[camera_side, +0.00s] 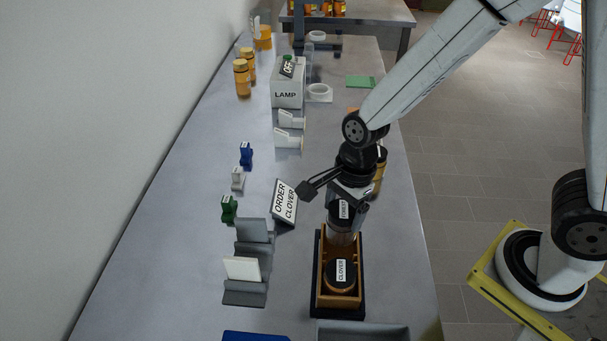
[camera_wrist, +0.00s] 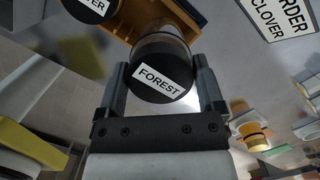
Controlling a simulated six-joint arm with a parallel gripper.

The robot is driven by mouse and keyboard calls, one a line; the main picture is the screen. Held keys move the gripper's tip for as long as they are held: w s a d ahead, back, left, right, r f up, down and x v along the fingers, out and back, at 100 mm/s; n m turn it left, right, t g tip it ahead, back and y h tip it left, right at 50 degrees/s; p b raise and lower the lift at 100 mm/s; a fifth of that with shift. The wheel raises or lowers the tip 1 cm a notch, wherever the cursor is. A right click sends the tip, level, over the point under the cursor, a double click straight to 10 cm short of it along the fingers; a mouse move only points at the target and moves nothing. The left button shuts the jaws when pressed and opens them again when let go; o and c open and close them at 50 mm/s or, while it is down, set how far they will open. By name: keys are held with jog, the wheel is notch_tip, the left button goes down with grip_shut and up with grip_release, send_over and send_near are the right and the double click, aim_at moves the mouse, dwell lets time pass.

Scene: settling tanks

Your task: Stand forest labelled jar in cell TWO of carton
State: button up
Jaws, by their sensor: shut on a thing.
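My gripper (camera_wrist: 160,82) is shut on the forest jar (camera_wrist: 160,58), which has a black lid with a white FOREST label. In the side view my gripper (camera_side: 348,197) points down and holds the forest jar (camera_side: 342,226) upright at the far end of the carton (camera_side: 318,287). I cannot tell whether its base touches the carton's floor. The carton is a narrow orange-brown box on a dark base. The carton's edge (camera_wrist: 190,14) also shows in the wrist view. No cell numbers are readable.
An ORDER CLOVER sign (camera_side: 285,203) stands left of the carton. Grey holders (camera_side: 250,250) with a white card are left of it. A grey tray (camera_side: 362,332) and a blue one (camera_side: 255,337) lie in front. A LAMP box (camera_side: 288,92) and amber jars (camera_side: 242,78) stand farther back.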

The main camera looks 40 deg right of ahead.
aim_at(341, 230)
jog(key=shift+f, duration=1.15)
jog(key=shift+f, duration=1.8)
jog(key=o, duration=1.2)
jog(key=shift+f, duration=0.15)
jog(key=shift+d+r, duration=0.3)
jog(key=shift+r, duration=1.75)
jog(key=shift+d+r, duration=0.3)
jog(key=shift+r, duration=1.7)
jog(key=shift+d+r, duration=0.3)
jog(key=shift+r, duration=1.75)
